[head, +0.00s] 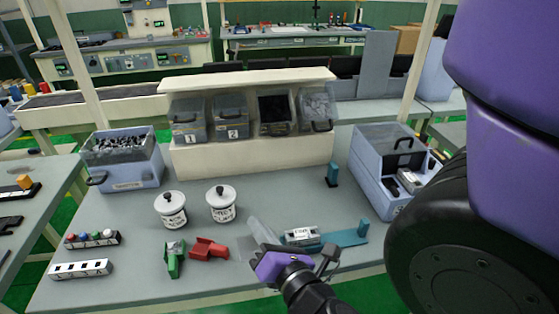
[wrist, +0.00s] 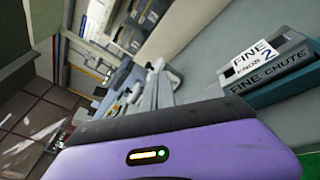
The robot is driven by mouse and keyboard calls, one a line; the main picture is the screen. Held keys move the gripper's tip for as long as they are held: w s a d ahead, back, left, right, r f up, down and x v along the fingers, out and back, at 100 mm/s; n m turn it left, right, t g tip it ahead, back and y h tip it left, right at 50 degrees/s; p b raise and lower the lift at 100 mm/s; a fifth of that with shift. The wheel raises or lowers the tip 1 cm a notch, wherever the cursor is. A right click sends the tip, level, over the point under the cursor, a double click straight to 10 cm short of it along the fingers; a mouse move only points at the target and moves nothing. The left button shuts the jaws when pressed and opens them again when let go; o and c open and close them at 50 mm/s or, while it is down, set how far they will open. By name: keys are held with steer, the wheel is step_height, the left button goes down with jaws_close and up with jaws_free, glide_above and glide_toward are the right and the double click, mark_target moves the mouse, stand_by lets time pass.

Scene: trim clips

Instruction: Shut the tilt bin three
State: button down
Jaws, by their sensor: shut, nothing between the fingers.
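The tilt bins sit in a row in a cream rack (head: 250,158) at the back of the bench. The bins marked 1 (head: 189,120) and 2 (head: 231,118) show their labelled fronts upright. Bin three (head: 276,116), third from the left, appears tipped forward, with dark contents showing and a handle at its lower front. Its number cannot be read. The fourth bin (head: 318,108) also looks tipped out, with grey contents. My gripper (head: 257,232) is shut and empty, low over the front of the bench, well in front of the rack and apart from the bins.
Blue boxes (head: 127,177) flank the rack.

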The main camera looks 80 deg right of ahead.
steer(key=s+d+r+n+g+h+b, duration=0.25)
steer(key=s+d+n+g+h, duration=0.2)
steer(key=d, duration=0.45)
steer(key=w+d+r+p, duration=0.1)
steer(key=d+r+p, duration=0.1)
steer(key=d, duration=0.3)
steer(key=w+d+r+p, duration=0.2)
steer(key=d+p, duration=0.1)
steer(key=d, duration=0.3)
steer(key=shift+w+d+m, duration=0.15)
steer(key=shift+w+m, duration=0.1)
steer(key=shift+m, duration=0.2)
steer(key=shift+r, duration=0.1)
steer(key=shift+r+p, duration=0.1)
steer(key=shift+p, duration=0.25)
steer(key=shift+d+r+p, duration=0.1)
steer(key=shift+r+p, duration=0.2)
steer(key=shift+p, duration=0.15)
